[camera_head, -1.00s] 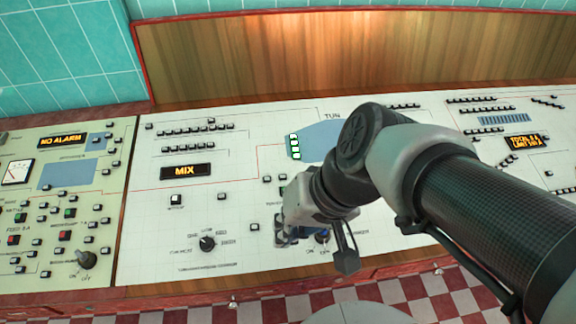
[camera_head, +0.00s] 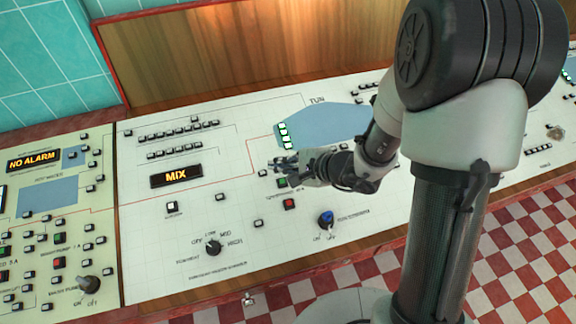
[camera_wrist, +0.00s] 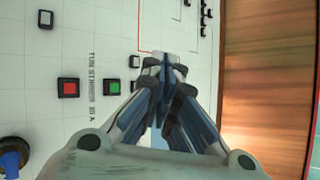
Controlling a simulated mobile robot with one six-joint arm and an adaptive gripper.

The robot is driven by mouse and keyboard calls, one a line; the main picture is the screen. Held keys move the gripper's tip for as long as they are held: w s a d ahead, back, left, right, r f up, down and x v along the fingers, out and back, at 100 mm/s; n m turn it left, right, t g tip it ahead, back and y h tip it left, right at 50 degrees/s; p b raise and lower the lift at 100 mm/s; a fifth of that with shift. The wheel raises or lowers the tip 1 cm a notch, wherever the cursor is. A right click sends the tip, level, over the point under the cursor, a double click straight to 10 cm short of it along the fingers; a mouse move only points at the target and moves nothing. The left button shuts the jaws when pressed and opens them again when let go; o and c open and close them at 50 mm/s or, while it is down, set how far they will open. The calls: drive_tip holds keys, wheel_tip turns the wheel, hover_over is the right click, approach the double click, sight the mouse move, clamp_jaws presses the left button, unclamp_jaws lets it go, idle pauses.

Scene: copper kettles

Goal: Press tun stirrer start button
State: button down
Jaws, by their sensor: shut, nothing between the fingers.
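A green push button (camera_head: 282,182) and a red push button (camera_head: 289,204) sit on the white panel below the blue tun shape. In the wrist view, the green button (camera_wrist: 113,86) and red button (camera_wrist: 69,88) lie side by side, with a "TUN STIRRER" label beside them. My gripper (camera_head: 276,163) is shut and empty. In the head view its fingertips are just beyond the green button. In the wrist view my gripper (camera_wrist: 166,62) has its tips to the upper right of the green button, apart from it. Height above the panel is hard to tell.
A blue knob (camera_head: 326,218) and a black selector knob (camera_head: 213,246) stick up from the panel's near side. A wooden backboard (camera_head: 220,60) rises behind the panel. Small black-framed buttons lie near the fingertips.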

drive_tip(key=shift+w+d+f, duration=0.2)
drive_tip(key=shift+d+f, duration=0.05)
drive_tip(key=shift+f, duration=0.1)
drive_tip(key=b, duration=0.5)
hover_over(282, 182)
drive_tip(key=s, duration=0.2)
wheel_tip(282, 182, down, 8)
drive_tip(key=shift+w+r, duration=0.1)
drive_tip(key=shift+r, duration=0.15)
drive_tip(key=shift+w+f+b, duration=0.15)
drive_tip(key=shift+f+b, duration=0.4)
drive_tip(key=shift+b, duration=0.1)
drive_tip(key=shift+f, duration=0.15)
drive_tip(key=shift+f+b, duration=0.3)
drive_tip(key=shift+b, duration=0.45)
